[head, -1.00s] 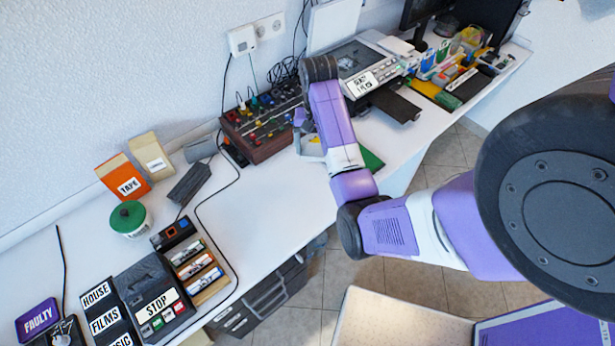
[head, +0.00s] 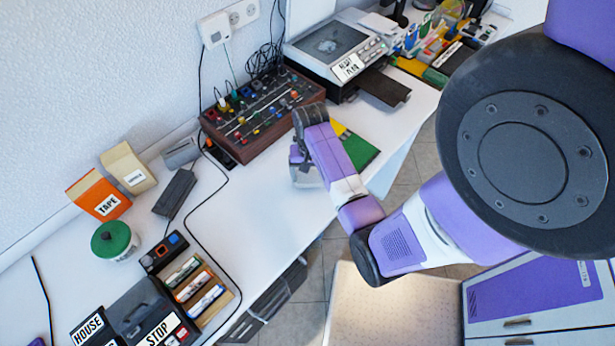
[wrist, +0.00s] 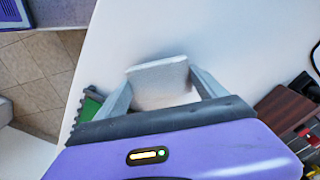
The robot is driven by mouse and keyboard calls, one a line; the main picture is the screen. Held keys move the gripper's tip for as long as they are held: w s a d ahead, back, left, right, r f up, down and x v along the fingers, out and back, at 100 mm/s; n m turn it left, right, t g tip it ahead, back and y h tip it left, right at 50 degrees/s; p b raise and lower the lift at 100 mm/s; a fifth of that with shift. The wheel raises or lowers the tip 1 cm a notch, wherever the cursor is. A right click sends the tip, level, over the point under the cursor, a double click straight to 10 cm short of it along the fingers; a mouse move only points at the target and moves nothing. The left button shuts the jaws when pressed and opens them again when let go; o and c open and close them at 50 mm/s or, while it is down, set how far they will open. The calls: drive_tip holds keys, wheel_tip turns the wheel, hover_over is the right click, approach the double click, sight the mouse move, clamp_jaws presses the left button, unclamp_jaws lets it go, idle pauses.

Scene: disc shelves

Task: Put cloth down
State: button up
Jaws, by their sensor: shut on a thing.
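A pale grey-white cloth (wrist: 158,82) is held between the two fingers of my gripper (wrist: 165,88) in the wrist view. It looks like a flat, roughly square piece, with bare white desk around it. In the head view my gripper (head: 303,172) is low over the white desk, in front of the mixer's right end. The arm link hides most of it there, and I cannot clearly tell the cloth from the fingers. Whether the cloth touches the desk is unclear.
A mixer (head: 262,112) with knobs stands behind my gripper. A green and yellow mat (head: 358,150) lies just right of it. A printer (head: 335,50) stands at the back.

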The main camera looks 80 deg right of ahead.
drive_tip(key=shift+f+b, duration=0.4)
drive_tip(key=shift+f, duration=0.5)
drive_tip(key=shift+r, duration=0.15)
drive_tip(key=o, duration=1.4)
